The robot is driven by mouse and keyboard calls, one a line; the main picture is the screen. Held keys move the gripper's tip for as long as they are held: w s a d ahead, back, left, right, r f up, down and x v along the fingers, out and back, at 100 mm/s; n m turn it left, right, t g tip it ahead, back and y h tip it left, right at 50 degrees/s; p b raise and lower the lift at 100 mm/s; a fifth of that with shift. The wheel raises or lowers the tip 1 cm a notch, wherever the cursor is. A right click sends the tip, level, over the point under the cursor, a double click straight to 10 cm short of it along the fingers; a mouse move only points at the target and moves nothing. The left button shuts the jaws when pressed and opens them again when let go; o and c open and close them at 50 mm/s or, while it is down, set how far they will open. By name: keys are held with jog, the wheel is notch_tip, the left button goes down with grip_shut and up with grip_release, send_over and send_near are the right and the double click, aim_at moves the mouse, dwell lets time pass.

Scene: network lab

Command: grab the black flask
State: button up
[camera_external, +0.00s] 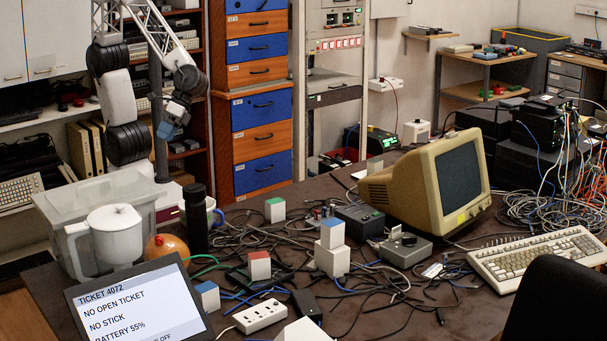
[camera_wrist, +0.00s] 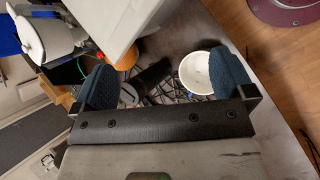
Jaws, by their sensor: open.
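The black flask (camera_external: 196,220) stands upright on the dark table at the left, behind the orange round object and in front of a white mug. In the wrist view a dark cylinder, which looks like the flask (camera_wrist: 152,76), lies between my fingers in the picture, beside the mug's white bowl. My gripper (camera_external: 170,127) is high above the table, up and to the left of the flask in the external view, and apart from it. Its two blue-padded fingers (camera_wrist: 163,65) are wide apart with nothing held.
A white pitcher (camera_external: 114,240), a clear plastic bin (camera_external: 60,210) and the orange round object (camera_external: 166,248) crowd the flask's left. The white mug (camera_external: 212,211) stands close at its right. A ticket screen (camera_external: 140,305) is in front. Cables and small boxes cover the table's middle.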

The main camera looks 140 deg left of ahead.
jog(key=w+a+f+n+t+h, duration=0.1)
jog(key=w+f+n+h, duration=0.25)
jog(key=w+n, duration=0.4)
jog(key=n+t+h, duration=0.2)
jog(key=n+t, duration=0.1)
jog(key=n, duration=0.2)
send_near(200, 185)
jog(key=x, duration=0.5)
jog(key=shift+s, duration=0.2)
jog(key=shift+d, duration=0.15)
jog(key=shift+x, duration=1.2)
jog(key=shift+w, duration=0.1)
jog(key=shift+x, duration=2.6)
